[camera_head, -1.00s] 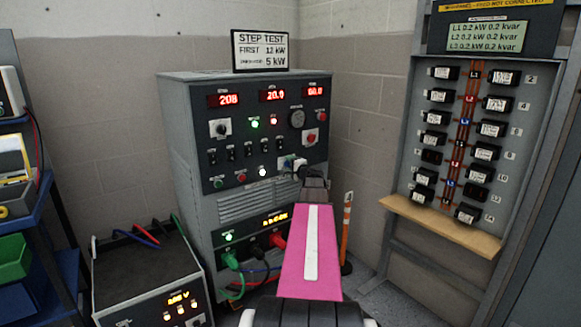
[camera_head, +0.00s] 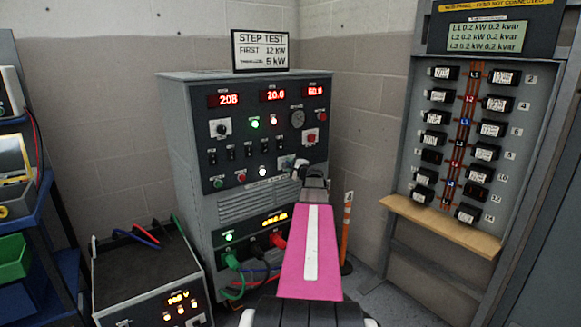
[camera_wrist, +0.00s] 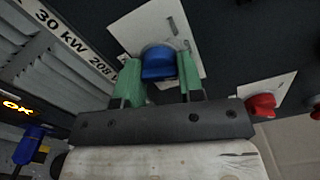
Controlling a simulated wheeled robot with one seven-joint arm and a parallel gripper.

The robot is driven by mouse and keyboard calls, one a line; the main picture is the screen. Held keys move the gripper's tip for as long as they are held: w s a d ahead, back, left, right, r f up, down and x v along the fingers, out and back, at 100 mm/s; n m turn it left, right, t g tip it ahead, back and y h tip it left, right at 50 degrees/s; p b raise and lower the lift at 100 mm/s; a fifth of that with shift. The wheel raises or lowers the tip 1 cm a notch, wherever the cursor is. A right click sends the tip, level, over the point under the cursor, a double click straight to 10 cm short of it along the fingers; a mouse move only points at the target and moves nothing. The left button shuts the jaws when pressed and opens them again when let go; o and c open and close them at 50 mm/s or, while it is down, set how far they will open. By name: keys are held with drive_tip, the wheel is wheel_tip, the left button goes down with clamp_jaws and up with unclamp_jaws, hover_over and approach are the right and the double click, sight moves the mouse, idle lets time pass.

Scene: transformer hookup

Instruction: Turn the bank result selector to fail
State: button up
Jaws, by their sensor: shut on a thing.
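A blue selector knob (camera_wrist: 158,62) on a white plate (camera_wrist: 190,22) fills the top middle of the wrist view. My gripper (camera_wrist: 160,78) has its two green fingers on either side of the knob, shut on it. The knob's markings and pointer direction cannot be read here. In the head view my gripper (camera_head: 299,170) is at the right middle of the grey console's front panel (camera_head: 220,178). There my gripper and arm cover much of the knob, and only part of its pale plate (camera_head: 285,162) shows.
A red knob (camera_wrist: 262,103) sits on another white plate to the right in the wrist view. Cables (camera_head: 235,262) plug in low on the console. A breaker panel (camera_head: 462,150) with a wooden ledge (camera_head: 440,224) stands at the right. A dark instrument box (camera_head: 150,270) is at lower left.

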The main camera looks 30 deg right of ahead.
drive_tip(key=m, duration=0.5)
drive_tip(key=shift+m, duration=0.3)
idle(0.4)
drive_tip(key=o, duration=0.9)
drive_tip(key=s, duration=1.1)
drive_tip(key=shift+d, duration=0.4)
drive_tip(key=shift+w, duration=0.1)
